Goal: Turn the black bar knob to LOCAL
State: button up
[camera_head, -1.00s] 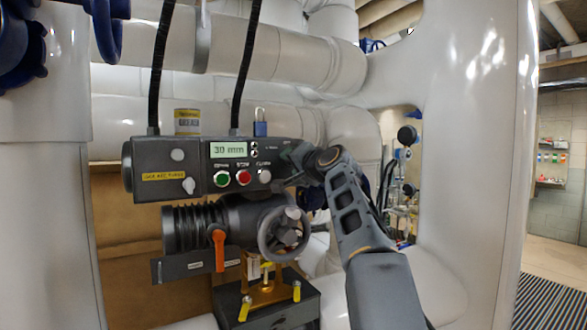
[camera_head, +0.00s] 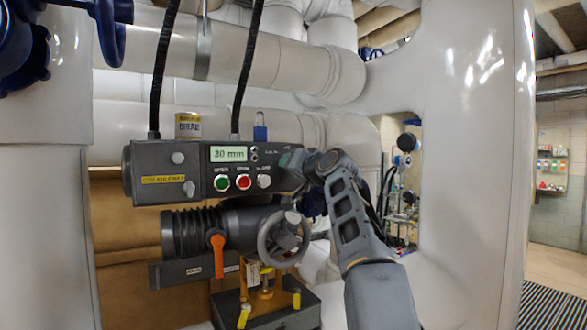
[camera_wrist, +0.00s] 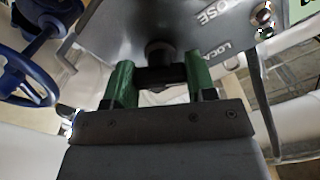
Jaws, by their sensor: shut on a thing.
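The black bar knob (camera_wrist: 160,74) is on the grey panel face in the wrist view. My gripper (camera_wrist: 160,80) has its two green fingers on either side of the bar, shut on it. The lettering LOCA, its end cut off, and part of CLOSE show on the panel (camera_wrist: 185,35) to the right of the knob. In the head view my gripper (camera_head: 294,162) is at the right end of the dark control box (camera_head: 205,157), and it hides the knob there. I cannot tell exactly which mark the knob points at.
The box carries a 30 mm display (camera_head: 229,153), a green button (camera_head: 222,183), a red button (camera_head: 243,182) and a blue padlock (camera_head: 260,131) on top. A handwheel (camera_head: 284,238) and orange lever (camera_head: 218,256) sit below. Large pale pipes (camera_head: 480,200) stand close on the right.

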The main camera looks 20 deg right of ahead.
jog(key=o, duration=0.9)
jog(key=shift+o, duration=0.2)
jog(key=s+d+b, duration=0.1)
jog(key=s+b, duration=0.4)
jog(key=s, duration=0.8)
jog(key=shift+s+d, duration=0.3)
jog(key=shift+s, duration=0.05)
